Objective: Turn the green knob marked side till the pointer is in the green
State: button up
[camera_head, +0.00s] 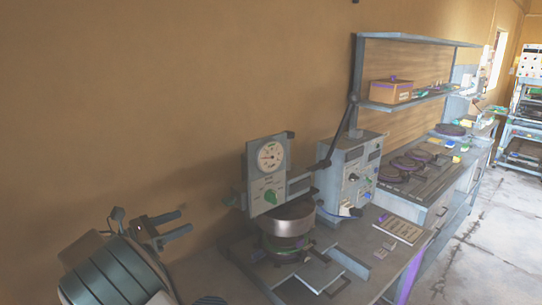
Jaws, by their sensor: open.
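A grey press stands on the bench with an upright panel (256,178) that carries a round white dial (271,156). The dial's pointer and coloured zones are too small to read surely. A green knob (270,196) is on the panel's front below the dial. A second green knob (231,199) sticks out at the panel's left side. The lettering by both is too small to read, so I cannot tell which is marked side. My gripper (187,221) is open and empty, left of the press, with its two dark fingers pointing right, apart from both knobs.
Below the panel is a round metal press head (288,220). A grey control box (350,172) with a long dark lever (339,130) stands to its right. A booklet (399,229) lies on the bench. A shelf (425,97) hangs behind. Open floor lies at the right.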

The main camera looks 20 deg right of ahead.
jog(key=s+d+f+m+g+y+b, duration=0.1)
jog(key=d+m+y, duration=0.1)
jog(key=d, duration=0.4)
jog(key=s+d+f+m+g+y, duration=0.1)
jog(key=s+d+m+g+y, duration=0.15)
jog(key=d, duration=0.45)
jog(key=n+t+y+b, duration=0.4)
jog(key=t+y+b, duration=0.8)
jog(key=t+y, duration=0.45)
send_near(276, 200)
jog(key=shift+g+y, duration=0.7)
jog(key=shift+y, duration=0.2)
jog(key=x, duration=0.3)
jog(key=p+x, duration=0.1)
jog(key=x, duration=0.2)
jog(key=d+r+p+x, duration=0.1)
jog(key=x, duration=0.2)
jog(key=shift+w, duration=0.1)
jog(key=c, duration=1)
